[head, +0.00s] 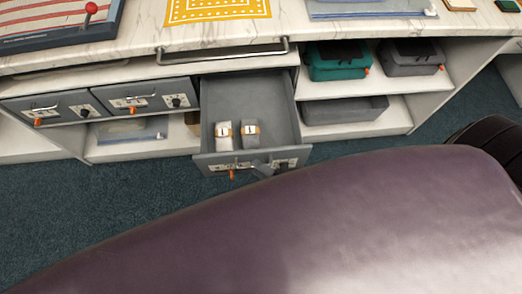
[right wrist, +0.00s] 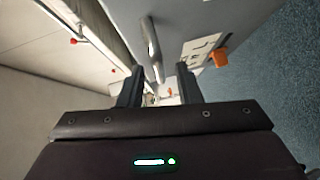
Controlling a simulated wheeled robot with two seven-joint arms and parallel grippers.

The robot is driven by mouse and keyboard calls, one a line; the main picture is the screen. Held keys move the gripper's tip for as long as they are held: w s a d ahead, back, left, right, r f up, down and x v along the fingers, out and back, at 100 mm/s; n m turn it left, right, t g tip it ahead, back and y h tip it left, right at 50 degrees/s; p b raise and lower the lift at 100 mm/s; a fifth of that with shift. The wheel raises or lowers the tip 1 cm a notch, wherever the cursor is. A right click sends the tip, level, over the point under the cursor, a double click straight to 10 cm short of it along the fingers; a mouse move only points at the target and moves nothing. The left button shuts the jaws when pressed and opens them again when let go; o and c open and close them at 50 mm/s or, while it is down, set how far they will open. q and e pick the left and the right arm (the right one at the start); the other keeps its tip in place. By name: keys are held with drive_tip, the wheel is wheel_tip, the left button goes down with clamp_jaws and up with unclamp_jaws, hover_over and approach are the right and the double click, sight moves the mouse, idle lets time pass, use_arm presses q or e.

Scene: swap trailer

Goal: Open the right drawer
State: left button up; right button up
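The right drawer (head: 281,112) is pulled well out from under the counter in the head view. Two small packets (head: 223,136) and (head: 250,134), each labelled 1, lie inside it. In the right wrist view, the fingers of my right gripper (right wrist: 158,80) are apart. The handle bar (right wrist: 152,42) runs down toward the gap between the fingertips, beside the grey drawer front (right wrist: 195,22). Whether it touches a finger is unclear. My right fingers are hidden in the head view. My left gripper is out of view.
Two closed drawers (head: 55,106) and (head: 150,95) sit to the left. Right shelves hold a teal case (head: 336,66), a grey case (head: 408,64) and a grey bin (head: 345,109). The marble counter (head: 300,34) runs above. Blue carpet (head: 150,200) lies clear in front.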

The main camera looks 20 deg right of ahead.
drive_tip(key=v, duration=0.7)
drive_tip(key=shift+s+d, duration=0.2)
drive_tip(key=shift+s, duration=0.15)
idle(0.4)
